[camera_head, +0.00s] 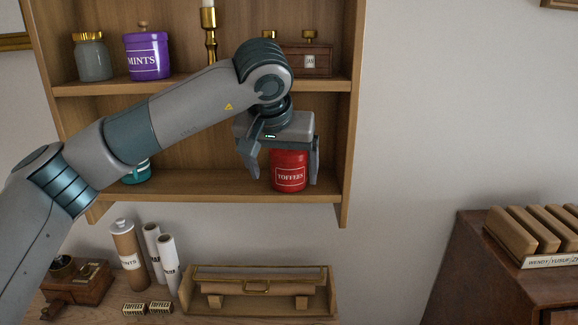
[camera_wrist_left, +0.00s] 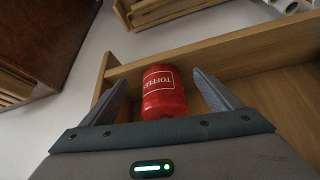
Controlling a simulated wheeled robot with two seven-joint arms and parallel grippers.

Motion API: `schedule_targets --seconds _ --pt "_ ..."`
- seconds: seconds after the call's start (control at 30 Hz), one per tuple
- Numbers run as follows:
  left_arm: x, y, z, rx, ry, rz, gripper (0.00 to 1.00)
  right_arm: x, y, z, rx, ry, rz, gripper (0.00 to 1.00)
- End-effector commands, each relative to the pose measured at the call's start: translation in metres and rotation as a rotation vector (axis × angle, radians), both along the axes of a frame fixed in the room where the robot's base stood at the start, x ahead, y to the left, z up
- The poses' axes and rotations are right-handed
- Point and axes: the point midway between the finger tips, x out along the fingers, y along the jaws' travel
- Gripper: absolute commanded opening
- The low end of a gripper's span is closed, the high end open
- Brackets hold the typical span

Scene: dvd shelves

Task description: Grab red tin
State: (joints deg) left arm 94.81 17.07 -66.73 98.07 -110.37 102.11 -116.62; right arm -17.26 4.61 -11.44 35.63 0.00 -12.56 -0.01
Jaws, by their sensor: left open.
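The red tin (camera_head: 289,171), labelled TOFFEES, stands upright on the lower shelf (camera_head: 215,188) near its right side. My left gripper (camera_head: 284,176) reaches in from the left and is open, with one finger on each side of the tin. In the head view the right finger is close to the tin, and a wider gap lies on the left. In the left wrist view the red tin (camera_wrist_left: 163,92) sits between the two spread fingers. Whether a finger touches it cannot be told. My right gripper is not in view.
A teal tin (camera_head: 137,172) stands on the same shelf to the left, partly behind my arm. The upper shelf holds a purple MINTS tin (camera_head: 147,55), a grey jar (camera_head: 92,58), a brass candlestick (camera_head: 210,35) and a wooden box (camera_head: 314,60). The shelf's right side panel (camera_head: 347,130) is near the gripper.

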Motion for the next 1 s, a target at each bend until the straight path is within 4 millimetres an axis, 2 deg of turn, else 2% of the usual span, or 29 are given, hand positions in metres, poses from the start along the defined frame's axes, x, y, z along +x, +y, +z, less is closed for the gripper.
schedule_targets --seconds 0.03,0.2,0.67,0.9,1.0 --pt "0.007 -0.002 0.003 0.000 0.003 0.002 0.84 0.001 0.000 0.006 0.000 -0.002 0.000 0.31" --pt "0.019 -0.004 0.001 0.000 0.001 0.000 0.84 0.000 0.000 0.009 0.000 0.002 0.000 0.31" --pt "0.024 -0.005 0.001 0.001 0.001 0.001 0.84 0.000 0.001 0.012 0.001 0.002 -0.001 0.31" --pt "0.050 -0.010 0.003 0.000 0.002 0.002 0.84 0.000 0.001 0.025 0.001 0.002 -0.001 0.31" --pt "0.057 -0.011 -0.011 0.001 0.005 0.001 0.84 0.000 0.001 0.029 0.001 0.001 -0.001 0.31"
